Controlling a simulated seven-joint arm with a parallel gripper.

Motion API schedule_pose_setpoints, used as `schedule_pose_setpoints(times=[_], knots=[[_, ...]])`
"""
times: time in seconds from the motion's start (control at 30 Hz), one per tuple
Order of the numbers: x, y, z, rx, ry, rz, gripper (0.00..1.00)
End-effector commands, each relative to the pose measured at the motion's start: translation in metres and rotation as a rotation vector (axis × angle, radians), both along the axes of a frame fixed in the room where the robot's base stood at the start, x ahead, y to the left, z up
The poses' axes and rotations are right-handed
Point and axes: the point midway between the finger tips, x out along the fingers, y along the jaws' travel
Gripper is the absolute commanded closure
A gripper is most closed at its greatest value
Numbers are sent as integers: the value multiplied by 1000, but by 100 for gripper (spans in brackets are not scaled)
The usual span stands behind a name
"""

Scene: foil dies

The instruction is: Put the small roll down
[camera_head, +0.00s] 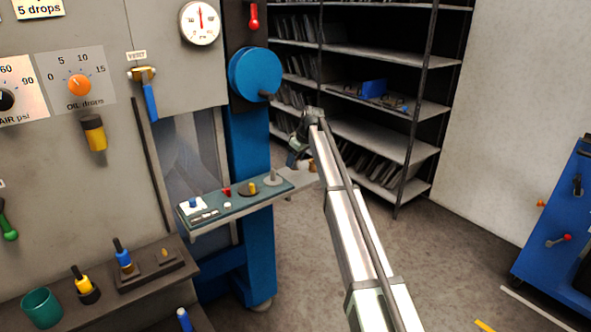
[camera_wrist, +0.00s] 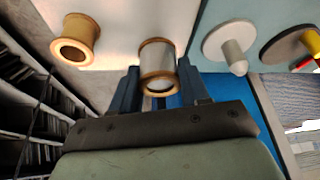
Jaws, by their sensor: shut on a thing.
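My gripper (camera_wrist: 159,76) is shut on a small roll (camera_wrist: 157,58), a silvery foil spool with golden end rims, in the wrist view. The roll is over a pale surface (camera_wrist: 122,20); I cannot tell whether it touches it. A second, golden-brown spool (camera_wrist: 76,40) stands apart to the left on the same surface. To the right is a grey peg on a round base (camera_wrist: 232,46); it also shows in the head view (camera_head: 272,178). In the head view my arm hides the held roll and most of the gripper.
A narrow green-topped shelf (camera_head: 215,222) carries a brown disc with a yellow peg (camera_head: 249,189), a red piece (camera_head: 227,191) and a white pad with a blue knob (camera_head: 193,205). The blue machine column (camera_head: 255,240) is beside it. Dark shelving (camera_head: 385,100) stands behind.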

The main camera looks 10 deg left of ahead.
Motion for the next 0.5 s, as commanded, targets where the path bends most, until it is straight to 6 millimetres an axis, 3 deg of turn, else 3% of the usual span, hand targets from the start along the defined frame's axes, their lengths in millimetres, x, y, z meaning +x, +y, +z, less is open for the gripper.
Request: schedule_pose_setpoints(times=[0.37, 0.5], knots=[[-1, 0, -37, 1, 1, -1, 85], [0, 0, -41, 1, -1, 0, 85]])
